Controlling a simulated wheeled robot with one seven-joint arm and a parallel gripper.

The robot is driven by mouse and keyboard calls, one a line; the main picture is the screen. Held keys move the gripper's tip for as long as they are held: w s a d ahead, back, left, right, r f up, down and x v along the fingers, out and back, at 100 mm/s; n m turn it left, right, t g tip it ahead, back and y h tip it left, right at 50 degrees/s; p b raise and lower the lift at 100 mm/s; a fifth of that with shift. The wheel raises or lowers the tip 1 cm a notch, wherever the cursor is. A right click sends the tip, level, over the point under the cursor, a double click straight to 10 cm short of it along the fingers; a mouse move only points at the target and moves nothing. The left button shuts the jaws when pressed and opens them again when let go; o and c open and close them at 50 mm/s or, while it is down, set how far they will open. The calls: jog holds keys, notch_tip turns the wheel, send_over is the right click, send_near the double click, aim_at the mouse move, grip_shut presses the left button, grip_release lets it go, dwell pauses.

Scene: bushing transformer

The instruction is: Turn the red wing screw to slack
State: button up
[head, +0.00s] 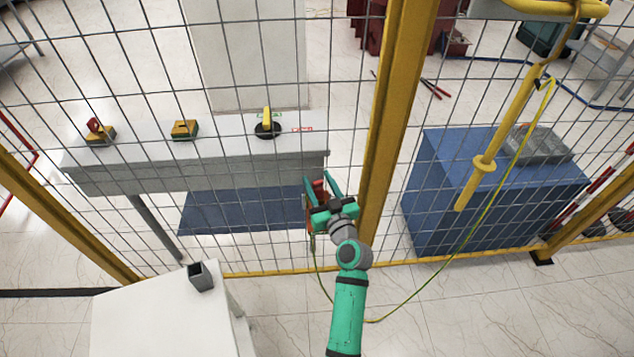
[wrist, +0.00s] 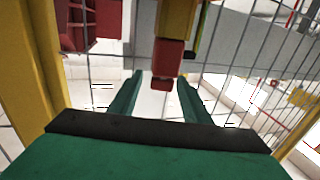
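The red wing screw (wrist: 168,58) shows in the wrist view as a red block with a smaller red end below it, under a yellow part. It lies between the tips of my two teal fingers, with visible gaps on both sides. In the head view the red piece (head: 319,190) is at the wire fence, left of the yellow post, partly covered by my gripper (head: 324,189). My gripper is open around the screw, and I see no clear contact. The screw's thread is hidden.
The wire fence (head: 350,110) and yellow post (head: 395,100) stand close beside my gripper. A green-yellow cable (head: 425,284) loops below. A grey panel (head: 220,180) with switches is behind the fence, and a white table (head: 160,318) stands front left.

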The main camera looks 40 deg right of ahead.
jog(key=shift+s, duration=0.1)
jog(key=v, duration=1)
jog(key=shift+s, duration=0.25)
jog(key=shift+a, duration=0.1)
